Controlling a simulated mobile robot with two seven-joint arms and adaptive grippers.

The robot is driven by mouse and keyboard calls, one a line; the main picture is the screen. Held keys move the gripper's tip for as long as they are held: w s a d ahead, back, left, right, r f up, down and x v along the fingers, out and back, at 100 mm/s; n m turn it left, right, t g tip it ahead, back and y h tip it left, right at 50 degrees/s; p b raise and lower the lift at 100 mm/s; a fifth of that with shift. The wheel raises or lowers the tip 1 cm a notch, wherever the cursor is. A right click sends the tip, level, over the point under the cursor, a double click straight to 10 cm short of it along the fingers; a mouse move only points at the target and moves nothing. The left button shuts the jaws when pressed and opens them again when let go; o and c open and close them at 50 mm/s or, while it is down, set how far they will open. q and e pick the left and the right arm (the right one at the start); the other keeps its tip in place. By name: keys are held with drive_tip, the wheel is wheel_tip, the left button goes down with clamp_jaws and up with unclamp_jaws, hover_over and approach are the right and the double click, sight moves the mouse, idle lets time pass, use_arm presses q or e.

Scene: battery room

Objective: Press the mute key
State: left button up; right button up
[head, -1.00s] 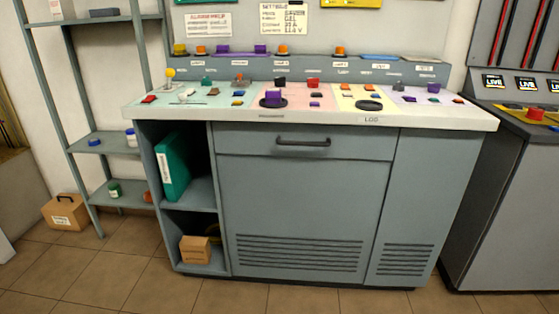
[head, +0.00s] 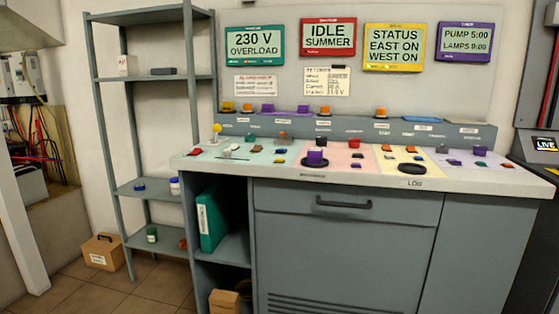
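A grey console (head: 340,238) with a pale top stands in front of me. Its top carries mint, pink, yellow and lavender panels with many small keys and knobs. Among them are a red key (head: 195,152) at the left end, a yellow ball-topped lever (head: 216,128), a red key (head: 355,142), a black key (head: 322,140) and a big purple knob (head: 315,157). More orange, yellow and purple controls stand on the raised back ledge (head: 350,127). The labels are too small to read, so I cannot tell which is the mute key. Neither gripper is in view.
Four wall displays include a teal one (head: 254,46) reading 230 V OVERLOAD and a red one (head: 328,37) reading IDLE SUMMER. A grey shelf rack (head: 158,187) stands left of the console. A cardboard box (head: 101,251) is on the floor. Another console (head: 540,150) adjoins right.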

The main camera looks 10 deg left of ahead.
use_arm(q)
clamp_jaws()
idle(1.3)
